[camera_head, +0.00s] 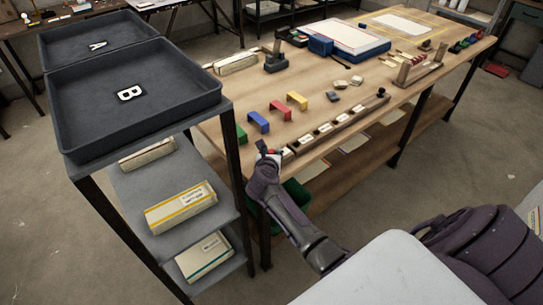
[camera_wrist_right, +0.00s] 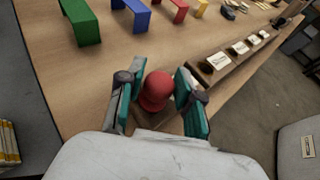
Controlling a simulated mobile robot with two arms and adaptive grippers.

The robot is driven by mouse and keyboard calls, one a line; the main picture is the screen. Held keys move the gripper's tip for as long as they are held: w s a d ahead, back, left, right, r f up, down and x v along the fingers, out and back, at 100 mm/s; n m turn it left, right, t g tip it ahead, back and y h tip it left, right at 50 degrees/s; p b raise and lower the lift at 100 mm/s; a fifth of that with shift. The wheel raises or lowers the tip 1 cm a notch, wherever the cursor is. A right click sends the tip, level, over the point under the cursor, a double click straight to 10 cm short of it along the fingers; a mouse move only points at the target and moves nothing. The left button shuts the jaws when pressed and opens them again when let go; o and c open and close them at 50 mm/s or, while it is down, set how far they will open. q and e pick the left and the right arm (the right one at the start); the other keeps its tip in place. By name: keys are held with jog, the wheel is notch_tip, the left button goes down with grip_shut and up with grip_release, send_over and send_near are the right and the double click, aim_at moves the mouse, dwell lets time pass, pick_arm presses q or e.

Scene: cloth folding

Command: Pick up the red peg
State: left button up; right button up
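The red peg (camera_wrist_right: 157,90) has a rounded top and sits between the fingers of my right gripper (camera_wrist_right: 160,88) in the right wrist view. The two teal-padded fingers stand apart, one on each side of it, with little room left. I see no clear contact. Its lower part is hidden. In the head view my right gripper (camera_head: 268,151) is at the near left end of the wooden rack (camera_head: 338,126), at the table's front edge, with a small bit of red showing there. My left gripper is not in view.
Green, blue, red and yellow bridge-shaped blocks (camera_head: 258,122) stand behind the rack on the wooden table (camera_head: 330,70). A stand with dark trays A (camera_head: 95,28) and B (camera_head: 175,108) is at left, with boxes on shelves below. Floor lies in front.

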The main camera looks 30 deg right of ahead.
grip_shut()
jog(key=shift+r, duration=0.1)
